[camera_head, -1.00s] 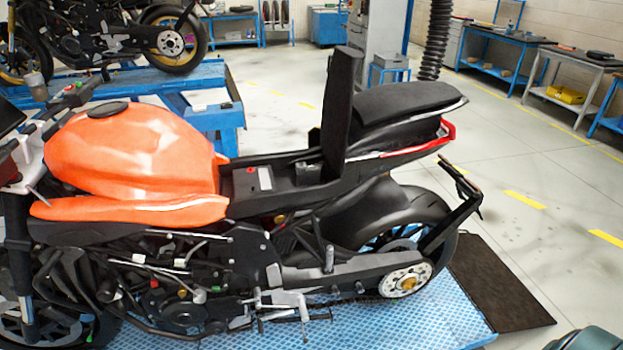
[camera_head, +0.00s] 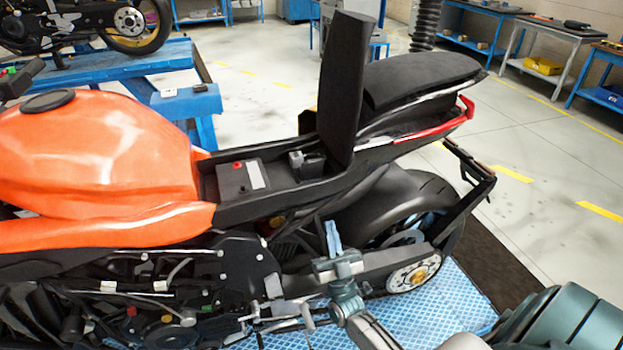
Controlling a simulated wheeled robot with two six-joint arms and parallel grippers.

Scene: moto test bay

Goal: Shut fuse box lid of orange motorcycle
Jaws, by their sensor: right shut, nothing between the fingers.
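The orange motorcycle (camera_head: 110,165) stands side-on, with its front seat (camera_head: 346,75) tipped up nearly vertical. In the open bay below the seat, a small black box (camera_head: 308,165), which looks like the fuse box, sits close to the seat's base. A grey flap-like part stands at its left side; it looks like a raised lid but is too small to be sure. My right gripper (camera_head: 332,235) is shut and empty, fingers pointing up. In the picture it is below and slightly right of the box, on the near side of the motorcycle, apart from the box. My left gripper is not in view.
A battery (camera_head: 240,180) with a red terminal lies left of the box. The upright seat borders the box on the right, and the rear seat (camera_head: 420,80) is behind it. The motorcycle stands on a blue platform (camera_head: 455,300). Another motorcycle (camera_head: 95,25) stands at the back left.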

